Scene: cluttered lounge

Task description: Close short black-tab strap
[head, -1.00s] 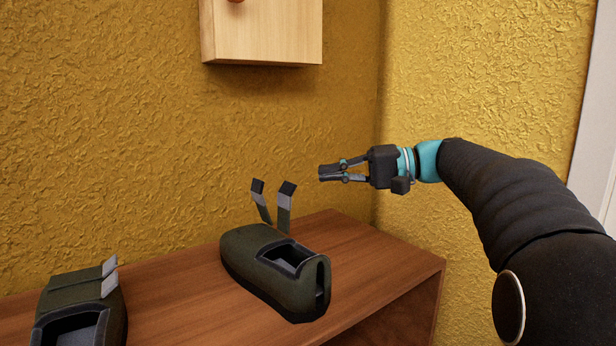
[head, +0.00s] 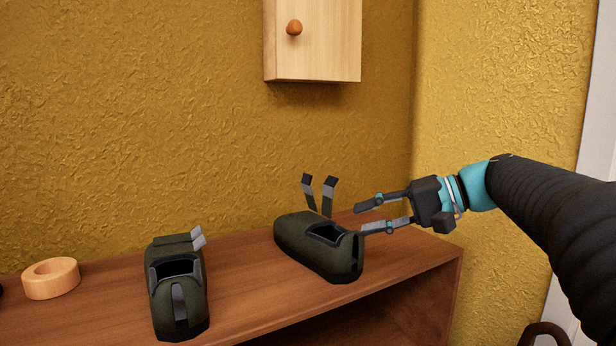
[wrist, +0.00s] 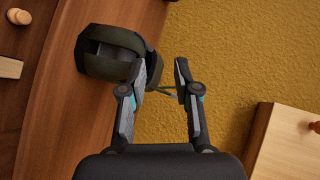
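The right dark green shoe (head: 300,240) sits on the wooden shelf. Two grey straps with black tabs stand up open from it, a left strap (head: 309,192) that looks shorter and a right strap (head: 328,197). My gripper (head: 362,217) is open and empty, just right of the straps, near the shoe's right end. In the wrist view the shoe (wrist: 105,58) lies beyond and left of my gripper (wrist: 158,76). A thin strap end (wrist: 163,92) shows between the fingers, but I cannot tell which strap or whether they touch.
A second green shoe (head: 193,295) with folded-down, light-tabbed straps stands to the left, beside a wooden ring (head: 51,278). A wooden wall cabinet (head: 318,50) with a round knob (head: 294,27) hangs above. The yellow wall is close behind the shelf (head: 245,268).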

